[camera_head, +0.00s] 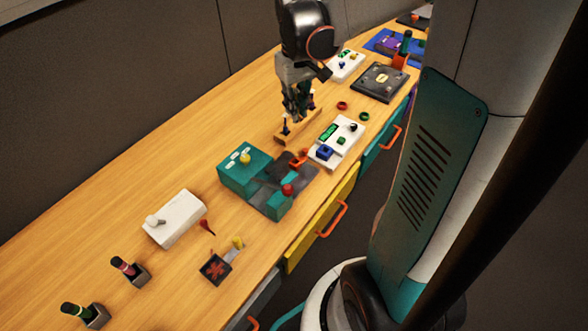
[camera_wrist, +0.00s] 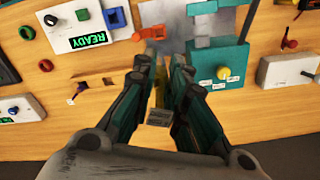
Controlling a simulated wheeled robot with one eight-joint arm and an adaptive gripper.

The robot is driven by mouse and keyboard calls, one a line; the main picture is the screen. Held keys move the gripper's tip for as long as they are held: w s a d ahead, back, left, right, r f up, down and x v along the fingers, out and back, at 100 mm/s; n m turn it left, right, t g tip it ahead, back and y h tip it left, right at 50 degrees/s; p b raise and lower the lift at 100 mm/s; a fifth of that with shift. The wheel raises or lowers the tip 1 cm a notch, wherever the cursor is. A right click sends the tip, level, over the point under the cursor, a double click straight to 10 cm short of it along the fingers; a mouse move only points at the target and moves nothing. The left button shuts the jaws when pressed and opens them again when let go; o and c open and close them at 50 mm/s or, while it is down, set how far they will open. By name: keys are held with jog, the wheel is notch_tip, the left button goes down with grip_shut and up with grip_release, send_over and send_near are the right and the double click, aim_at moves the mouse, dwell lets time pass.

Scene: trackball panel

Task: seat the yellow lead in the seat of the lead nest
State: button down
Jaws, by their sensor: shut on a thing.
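My gripper (camera_head: 298,112) is at the wooden strip in the head view. In the wrist view my gripper (camera_wrist: 163,100) is shut on a narrow yellow piece, which I take as the yellow lead (camera_wrist: 160,93). A grey block (camera_wrist: 160,117) shows at its near end, between the fingers. The fingers hide most of the lead, and no yellow shows at the gripper in the head view. A low wooden strip (camera_head: 283,138), possibly the lead nest, lies below my gripper; a dark upright piece (camera_head: 285,128) stands at its near end. I cannot make out its seat.
A white panel with a green READY display (camera_head: 329,132) stands right of the strip. A teal box (camera_head: 243,172) with a yellow knob and an orange piece (camera_head: 298,158) lie nearer. A white switch box (camera_head: 174,218) is at left. The wood behind the teal box is clear.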

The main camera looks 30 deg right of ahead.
notch_tip(320, 180, down, 19)
jog(key=b, duration=0.6)
jog(key=shift+w+d+f, duration=0.1)
jog(key=shift+f+b, duration=0.15)
jog(key=shift+b, duration=0.15)
jog(key=c, duration=1.6)
grip_release()
notch_tip(320, 180, up, 12)
jog(key=p, duration=0.4)
jog(key=shift+r, duration=0.2)
